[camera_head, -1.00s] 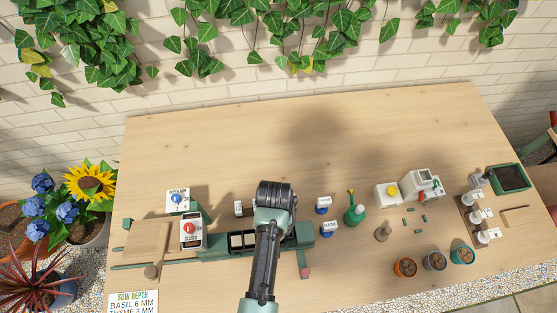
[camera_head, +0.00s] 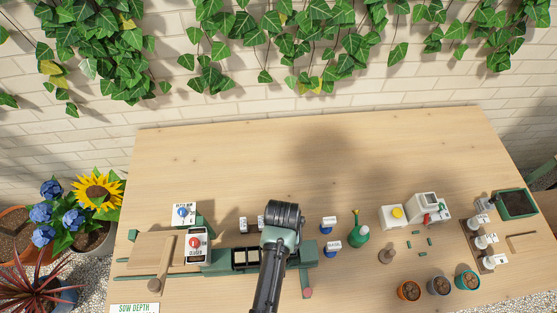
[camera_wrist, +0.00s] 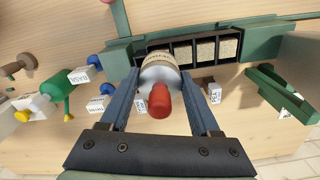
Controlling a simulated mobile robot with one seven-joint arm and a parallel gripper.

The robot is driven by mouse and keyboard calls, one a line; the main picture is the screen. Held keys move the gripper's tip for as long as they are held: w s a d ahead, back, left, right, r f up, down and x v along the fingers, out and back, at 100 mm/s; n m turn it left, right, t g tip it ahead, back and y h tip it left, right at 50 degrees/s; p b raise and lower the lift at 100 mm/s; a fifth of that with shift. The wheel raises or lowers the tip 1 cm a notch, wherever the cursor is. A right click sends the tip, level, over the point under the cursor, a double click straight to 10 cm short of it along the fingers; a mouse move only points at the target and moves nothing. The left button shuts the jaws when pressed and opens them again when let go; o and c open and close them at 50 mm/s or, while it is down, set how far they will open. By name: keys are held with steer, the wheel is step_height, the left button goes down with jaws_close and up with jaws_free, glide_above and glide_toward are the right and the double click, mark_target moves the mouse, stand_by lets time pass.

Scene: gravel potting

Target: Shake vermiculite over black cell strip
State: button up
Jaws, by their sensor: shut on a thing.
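My gripper (camera_wrist: 160,74) is shut on a pale bottle with a red end, the vermiculite shaker (camera_wrist: 157,62). Its red end points toward the wrist camera, and its label is only partly readable. The black cell strip (camera_wrist: 195,38) sits in a green holder beyond the shaker in the wrist view. Several of its cells show pale, grainy fill; the shaker hides part of the strip. In the head view my arm covers the shaker and part of the black cell strip (camera_head: 246,258).
A white dial box with a red knob (camera_head: 197,245) stands left of the strip. Small pots (camera_head: 409,290) line the front right. The table's back is clear.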

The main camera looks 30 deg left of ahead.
steer(key=shift+w+d, duration=0.3)
steer(key=shift+d, duration=0.15)
step_height(320, 180, up, 5)
steer(key=p, duration=0.5)
steer(key=shift+r, duration=0.1)
